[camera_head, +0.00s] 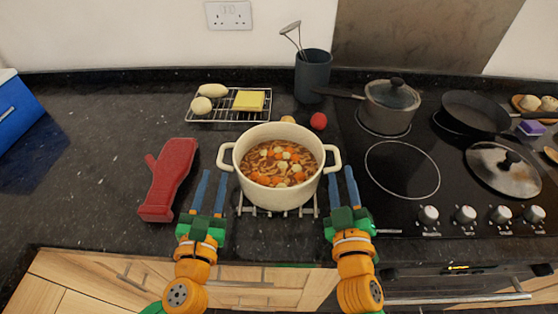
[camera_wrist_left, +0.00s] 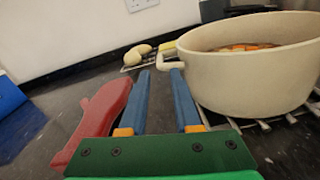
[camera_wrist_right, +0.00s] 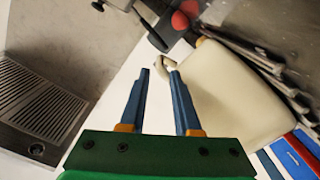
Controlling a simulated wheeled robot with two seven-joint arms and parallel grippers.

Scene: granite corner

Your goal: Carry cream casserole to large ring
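The cream casserole (camera_head: 279,195) is full of soup with orange and white pieces. It stands upright on a metal trivet (camera_head: 247,209) on the counter. My left gripper (camera_head: 211,176) is open just left of and in front of its left handle (camera_head: 226,157); that handle also shows just beyond the fingertips in the left wrist view (camera_wrist_left: 171,62). My right gripper (camera_head: 341,172) is open by the right handle (camera_head: 332,158), which shows at its fingertips in the right wrist view (camera_wrist_right: 170,62). The large ring (camera_head: 402,169) is marked on the black hob, to the right, and is bare.
A red oven mitt (camera_head: 168,178) lies left of my left gripper. A rack (camera_head: 229,119) with butter is behind. A utensil pot (camera_head: 313,76), a red ball-like item (camera_head: 318,121), a lidded saucepan (camera_head: 391,103), a frying pan (camera_head: 475,112) and a glass lid (camera_head: 503,171) stand around the ring.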

